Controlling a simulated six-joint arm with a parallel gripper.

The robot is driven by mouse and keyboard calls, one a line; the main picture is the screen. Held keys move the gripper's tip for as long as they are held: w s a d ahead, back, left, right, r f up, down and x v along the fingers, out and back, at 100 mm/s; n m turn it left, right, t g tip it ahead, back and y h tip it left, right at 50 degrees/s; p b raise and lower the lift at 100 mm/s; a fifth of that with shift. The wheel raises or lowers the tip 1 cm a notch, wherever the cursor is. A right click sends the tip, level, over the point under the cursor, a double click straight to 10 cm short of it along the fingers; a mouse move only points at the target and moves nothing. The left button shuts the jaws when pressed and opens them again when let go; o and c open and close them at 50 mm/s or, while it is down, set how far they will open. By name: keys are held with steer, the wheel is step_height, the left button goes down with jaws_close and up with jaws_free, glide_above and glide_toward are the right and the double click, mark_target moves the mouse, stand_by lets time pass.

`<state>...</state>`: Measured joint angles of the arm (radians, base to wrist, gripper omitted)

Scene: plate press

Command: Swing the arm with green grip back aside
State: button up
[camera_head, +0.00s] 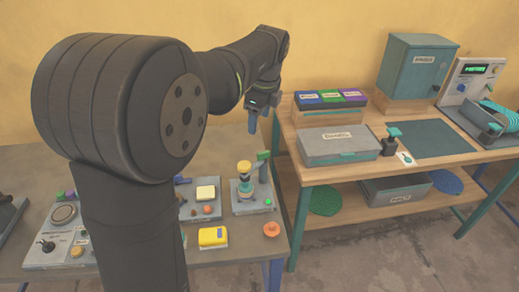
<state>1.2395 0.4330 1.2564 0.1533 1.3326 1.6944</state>
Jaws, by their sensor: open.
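The plate press (244,190) stands on a grey base at the right end of the left table, with a yellow knob-like top and a teal body. A green grip (263,156) shows just right of the yellow top, above a dark upright piece. How its swing arm joins the press is too small to tell. My gripper (252,127) points down above and slightly left of the green grip, apart from it. It is open, and I see nothing held in it.
A yellow box (213,237) and an orange round piece (271,229) lie in front of the press. A panel with a yellow block (206,192) is to its left. The right workbench (290,140) stands close by, with a grey case (338,146). My arm hides much of the left table.

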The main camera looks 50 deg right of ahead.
mark_target(264, 152)
steer(key=s+d+f+m+t+h, duration=0.15)
steer(key=s+m, duration=0.25)
steer(key=m, duration=0.4)
steer(key=shift+t, duration=0.25)
steer(key=x, duration=1.7)
steer(key=shift+w+d+r, duration=0.1)
steer(key=shift+d, duration=0.05)
jaws_close()
